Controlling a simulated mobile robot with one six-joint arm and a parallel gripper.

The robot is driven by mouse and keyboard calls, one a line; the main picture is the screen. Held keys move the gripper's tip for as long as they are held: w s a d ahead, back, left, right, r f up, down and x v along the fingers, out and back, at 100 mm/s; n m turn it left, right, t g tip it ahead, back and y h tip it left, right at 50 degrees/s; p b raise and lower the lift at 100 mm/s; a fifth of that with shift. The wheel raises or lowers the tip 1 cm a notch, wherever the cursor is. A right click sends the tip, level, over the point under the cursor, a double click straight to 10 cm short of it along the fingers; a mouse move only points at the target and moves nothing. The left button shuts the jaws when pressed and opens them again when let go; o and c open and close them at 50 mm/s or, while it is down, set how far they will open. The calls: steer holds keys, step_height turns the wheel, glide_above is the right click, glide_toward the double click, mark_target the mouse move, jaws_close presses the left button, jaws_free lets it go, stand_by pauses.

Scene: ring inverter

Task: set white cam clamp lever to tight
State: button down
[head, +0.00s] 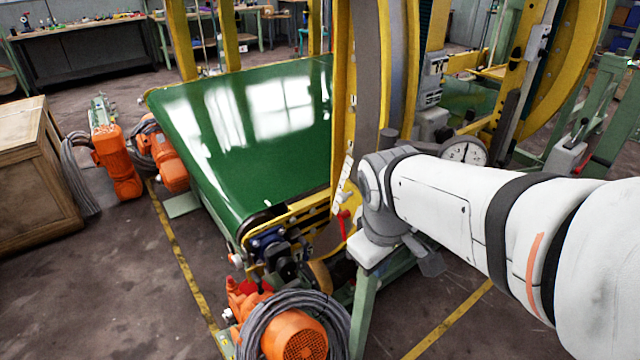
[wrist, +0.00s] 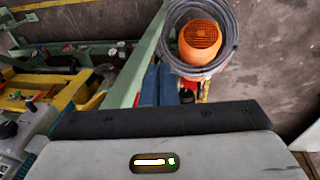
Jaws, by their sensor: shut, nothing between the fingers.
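My gripper (wrist: 159,86) shows in the wrist view as two blue fingers side by side, shut with nothing between them. They point down beside a green frame post (wrist: 137,62). In the head view my wrist hides the fingers. I cannot clearly identify the white cam clamp lever in either view. A narrow whitish piece (head: 345,178) stands at the foot of the yellow ring, just left of my wrist. A red handle (head: 343,224) hangs below it. I cannot tell whether either belongs to the clamp, nor its setting.
A green conveyor belt (head: 250,125) lies left of the ring. An orange motor (head: 300,335) with coiled cable stands low in front and also shows in the wrist view (wrist: 200,42). A round gauge (head: 464,152) sits behind my arm. Floor is open at front left.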

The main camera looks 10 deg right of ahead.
steer(key=w+a+f+n+h+b, duration=0.2)
steer(key=w+a+f+n+b, duration=0.2)
steer(key=w+n, duration=0.5)
steer(key=w+a+f+n+t+h+b, duration=0.1)
steer(key=w+a+f+n+h+b, duration=0.2)
steer(key=n, duration=1.4)
steer(key=w+a+f+b, duration=0.1)
steer(key=w+a+b, duration=0.2)
steer(key=w, duration=0.3)
steer(key=shift+f+n, duration=0.2)
steer(key=shift+n, duration=0.1)
steer(key=shift+w, duration=0.1)
steer(key=w+d+f+b, duration=0.3)
steer(key=w+d+f, duration=0.3)
steer(key=f, duration=0.3)
steer(key=shift+d+b, duration=0.35)
steer(key=shift+d, duration=0.2)
steer(key=shift+f, duration=0.1)
